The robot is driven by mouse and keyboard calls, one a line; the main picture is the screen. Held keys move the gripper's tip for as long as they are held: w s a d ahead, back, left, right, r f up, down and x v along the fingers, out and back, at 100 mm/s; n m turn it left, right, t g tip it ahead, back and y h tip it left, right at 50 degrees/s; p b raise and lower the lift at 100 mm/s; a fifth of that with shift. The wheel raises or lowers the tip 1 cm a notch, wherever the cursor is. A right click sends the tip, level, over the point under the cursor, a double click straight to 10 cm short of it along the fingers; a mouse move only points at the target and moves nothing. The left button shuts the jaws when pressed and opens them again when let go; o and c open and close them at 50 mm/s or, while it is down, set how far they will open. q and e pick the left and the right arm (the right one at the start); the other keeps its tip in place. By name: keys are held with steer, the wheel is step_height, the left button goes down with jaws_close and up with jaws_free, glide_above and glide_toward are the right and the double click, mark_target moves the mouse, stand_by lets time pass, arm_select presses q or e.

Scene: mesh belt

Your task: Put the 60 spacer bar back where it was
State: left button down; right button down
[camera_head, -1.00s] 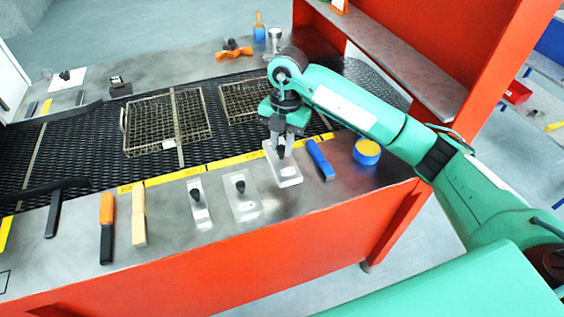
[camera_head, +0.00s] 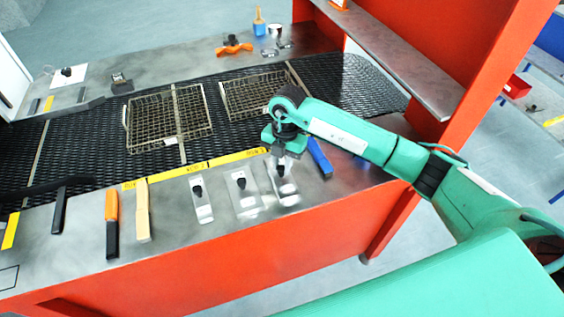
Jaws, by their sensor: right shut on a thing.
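Several flat metal bars with black knobs stand in a row on the steel front ledge (camera_head: 330,195): a narrow one (camera_head: 203,209), a wider one (camera_head: 244,205) and, at the right end, one (camera_head: 286,190) under my right gripper (camera_head: 285,163). My right gripper points down and is shut on that right-end bar, at its knob, which the fingers partly hide. The held bar is at or just above the ledge; I cannot tell whether it touches. I cannot read a 60 on any bar. My left gripper is out of view.
A blue-handled tool (camera_head: 319,157) lies close right of the held bar, partly behind my arm. Orange-black (camera_head: 112,222) and cream (camera_head: 142,212) tools lie to the left. Two wire baskets (camera_head: 170,118) sit on the black mesh belt (camera_head: 70,150). A red frame with a shelf (camera_head: 400,60) rises at right.

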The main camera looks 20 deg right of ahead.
steer(key=c, duration=1.2)
jaws_free()
step_height(320, 180, up, 12)
steer(key=w+d+b, duration=0.1)
steer(key=b, duration=0.3)
steer(key=shift+w+d, duration=0.15)
